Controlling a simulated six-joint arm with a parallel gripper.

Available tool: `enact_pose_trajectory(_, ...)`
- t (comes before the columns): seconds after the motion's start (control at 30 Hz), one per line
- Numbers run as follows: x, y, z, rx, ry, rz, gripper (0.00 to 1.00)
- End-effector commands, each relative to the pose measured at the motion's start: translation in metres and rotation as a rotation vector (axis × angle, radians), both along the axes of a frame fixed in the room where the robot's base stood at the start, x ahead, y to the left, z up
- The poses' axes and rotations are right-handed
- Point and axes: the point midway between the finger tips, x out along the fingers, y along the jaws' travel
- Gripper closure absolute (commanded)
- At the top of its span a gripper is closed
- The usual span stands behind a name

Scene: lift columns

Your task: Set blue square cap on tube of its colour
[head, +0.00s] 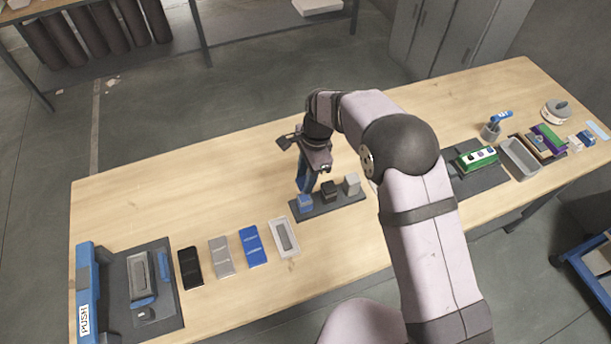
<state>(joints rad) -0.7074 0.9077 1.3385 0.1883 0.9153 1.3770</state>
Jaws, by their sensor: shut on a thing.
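The blue square cap (304,203) is at the left end of a dark tray (330,206) in the middle of the table. My gripper (304,188) points down over it and is shut on it; a blue upright part shows just above the cap. The contact is small and partly hidden, and I cannot tell whether the cap is clear of the tray. A black block (329,189) and a grey block (351,183) stand to its right on the same tray. A flat blue piece (252,247) lies to the left, possibly the blue tube.
A grey piece (221,256), a black piece (190,267) and a pale tray (284,237) lie near the blue piece. A blue press-like fixture (87,290) stands at the left end. The table's back left is clear.

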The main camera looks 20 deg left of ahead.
Motion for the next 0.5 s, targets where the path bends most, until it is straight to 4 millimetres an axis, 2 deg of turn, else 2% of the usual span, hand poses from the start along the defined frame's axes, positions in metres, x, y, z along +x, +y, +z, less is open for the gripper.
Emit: enact_pose_trajectory(0.5, 0.000, 0.000, -0.041, -0.001, 0.001, 0.001, 0.89)
